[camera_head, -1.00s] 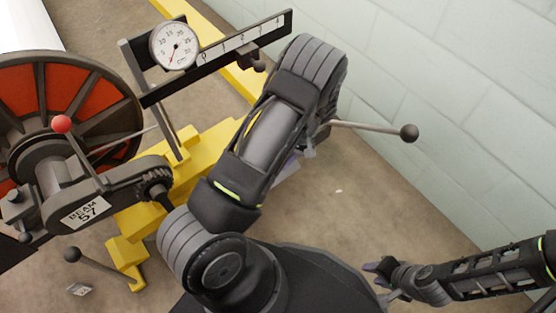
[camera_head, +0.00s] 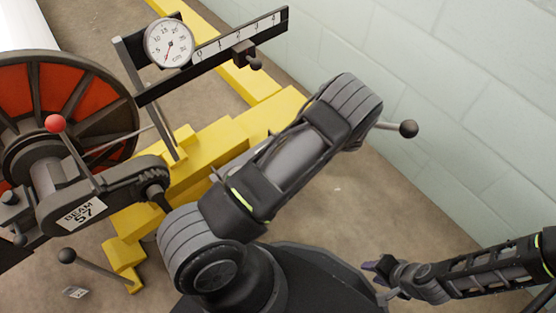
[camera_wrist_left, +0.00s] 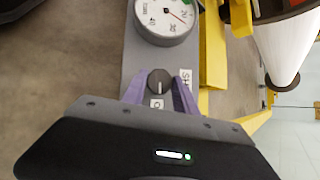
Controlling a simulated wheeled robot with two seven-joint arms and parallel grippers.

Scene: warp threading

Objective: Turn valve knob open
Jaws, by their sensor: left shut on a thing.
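The dark round valve knob (camera_wrist_left: 160,82) sits on a grey panel (camera_wrist_left: 133,62) in the left wrist view, with a light line on its face. My left gripper (camera_wrist_left: 160,92) has its purple fingers on either side of the knob and is shut on it. Partly covered labels lie beside the knob; one begins with "SH". A round white gauge (camera_wrist_left: 167,15) with a red needle is above it. In the head view my left arm hides the knob and left gripper. My right gripper (camera_head: 378,276) is at the lower right, away from the machine; its finger gap is unclear.
A dial (camera_head: 169,43) and a scale bar (camera_head: 235,42) stand at the top. A red-and-black beam wheel (camera_head: 75,95) and a red-ball lever (camera_head: 56,124) are at left. A ball-ended rod (camera_head: 408,129) sticks out near the pale block wall (camera_head: 470,90). Yellow frame parts (camera_head: 210,150) lie between.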

